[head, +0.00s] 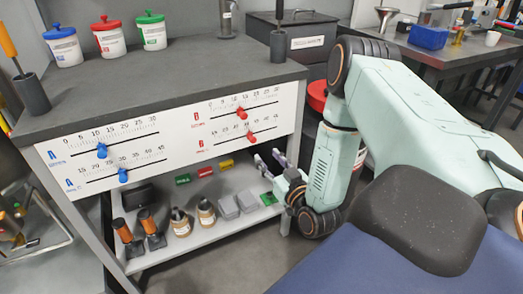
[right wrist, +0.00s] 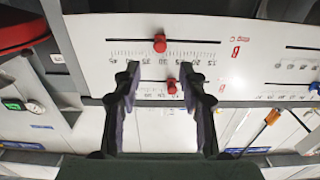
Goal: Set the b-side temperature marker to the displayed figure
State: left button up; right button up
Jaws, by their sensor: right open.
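The slanted white panel (head: 150,165) has a red lower B marker (head: 251,138) on a slot with a scale running from about 15 to 45. The upper B marker (head: 241,113) is also red. The right wrist view is upside down; there the lower B marker (right wrist: 160,43) sits near the middle of its scale, and the upper B marker (right wrist: 172,86) shows between the fingers. My right gripper (head: 268,162) is open and empty, below and in front of the panel's right part; its fingers also show in the wrist view (right wrist: 160,70). No displayed figure is readable. My left gripper is not in view.
Two blue A markers (head: 102,151) (head: 123,175) sit on the panel's left side. A shelf (head: 190,235) below holds several small items. Tubs (head: 108,38) and a black box (head: 292,30) stand on top. My right arm fills the right side.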

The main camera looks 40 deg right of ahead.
jog(key=shift+v, duration=1.1)
jog(key=s+a+f+g+y+p, duration=0.1)
jog(key=s+a+f+g+y, duration=0.3)
jog(key=s+a+f+g, duration=0.85)
jog(key=s+a+n+g+p, duration=0.1)
jog(key=s+a+g, duration=0.1)
jog(key=s, duration=0.5)
jog(key=s+a+r+n+g+p, duration=0.1)
jog(key=s+a+g+p, duration=0.1)
jog(key=s, duration=0.6)
jog(key=shift+a+g+p, duration=0.3)
jog(key=shift+a+g, duration=0.15)
jog(key=shift+a, duration=0.55)
